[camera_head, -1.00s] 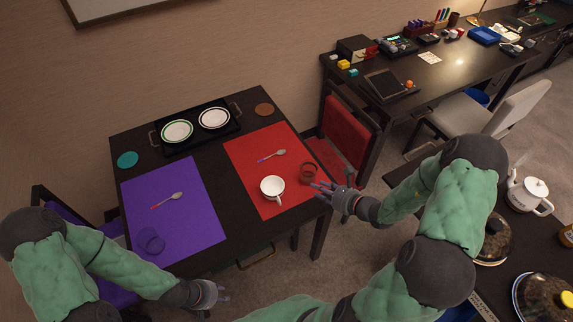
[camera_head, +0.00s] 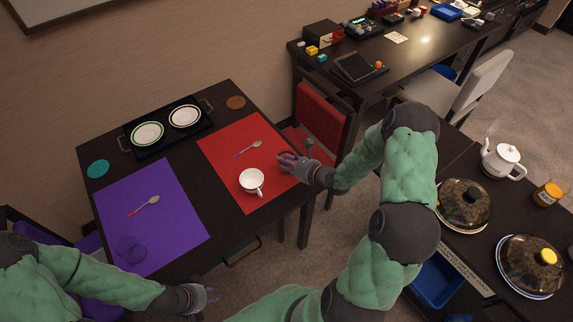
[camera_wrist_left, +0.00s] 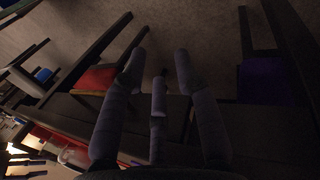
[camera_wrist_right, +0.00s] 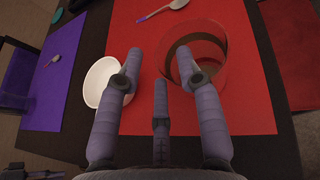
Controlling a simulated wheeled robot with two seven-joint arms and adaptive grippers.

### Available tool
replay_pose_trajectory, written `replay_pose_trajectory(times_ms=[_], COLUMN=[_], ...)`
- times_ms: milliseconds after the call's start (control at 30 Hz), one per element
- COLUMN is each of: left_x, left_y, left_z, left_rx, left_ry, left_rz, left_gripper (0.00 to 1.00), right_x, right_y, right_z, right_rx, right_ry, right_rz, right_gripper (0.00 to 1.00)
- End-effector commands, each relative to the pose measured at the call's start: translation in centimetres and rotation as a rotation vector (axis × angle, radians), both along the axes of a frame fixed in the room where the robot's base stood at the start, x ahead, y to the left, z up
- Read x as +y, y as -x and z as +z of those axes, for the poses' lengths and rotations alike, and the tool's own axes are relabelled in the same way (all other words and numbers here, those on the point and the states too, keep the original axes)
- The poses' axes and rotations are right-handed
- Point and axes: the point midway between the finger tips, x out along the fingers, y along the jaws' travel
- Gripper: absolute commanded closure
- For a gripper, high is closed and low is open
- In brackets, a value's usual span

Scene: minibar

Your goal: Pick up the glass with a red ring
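A clear glass with a dark reddish ring (camera_wrist_right: 207,52) stands on the red mat (camera_wrist_right: 250,110) in the right wrist view. In the head view my right fingers largely hide it. My right gripper (camera_head: 287,162) is open at the glass, beside the white cup. In the right wrist view one fingertip overlaps the glass and the other overlaps the white cup (camera_wrist_right: 103,82); contact cannot be told. My left gripper (camera_head: 207,297) is open and empty, low in front of the table. Another glass (camera_head: 131,249), tinted purple by the mat behind it, stands on the purple mat.
The white cup (camera_head: 251,181) is close left of my right gripper. A spoon (camera_head: 248,149) lies behind it. A tray (camera_head: 165,149) with two plates is at the back of the table. A red chair (camera_head: 320,120) stands right of the table. A counter with lidded pans (camera_head: 463,204) is at right.

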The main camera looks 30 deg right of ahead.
Motion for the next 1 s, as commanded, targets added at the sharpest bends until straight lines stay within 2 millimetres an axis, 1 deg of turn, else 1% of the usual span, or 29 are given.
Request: replay_pose_trajectory(times_ms=[33,100,333,367,400,467,500,1000], left_x=[0.00,0.00,0.01,0.01,0.01,0.01,0.01,0.01], left_y=[0.00,0.00,0.00,0.00,0.00,0.00,0.00,0.00], left_z=[-0.34,-0.47,-0.41,-0.41,-0.40,-0.40,-0.41,-0.41], left_rx=[0.000,0.000,0.000,0.000,0.000,0.000,0.000,0.000], left_ry=[0.000,0.000,0.000,0.000,0.000,0.000,0.000,0.000], left_rz=[0.000,0.000,0.000,0.000,0.000,0.000,0.000,0.000], left_gripper=[0.69,0.69,0.69,0.69,0.69,0.69,0.69,0.69], right_x=[0.32,0.49,0.51,0.51,0.51,0.51,0.51,0.47], right_y=[-0.65,-1.27,-1.49,-1.49,-1.48,-1.48,-1.48,-1.51], right_z=[-0.44,-0.65,-0.62,-0.62,-0.62,-0.62,-0.62,-0.55], right_rx=[-0.001,-0.001,0.000,0.000,0.000,0.000,0.000,-0.002], right_ry=[0.000,0.000,0.001,0.001,0.001,0.001,0.001,0.001], right_rz=[0.004,0.002,0.000,0.000,0.000,0.000,0.000,0.001], right_gripper=[0.64,0.64,0.64,0.67,0.78,0.95,1.00,1.00])
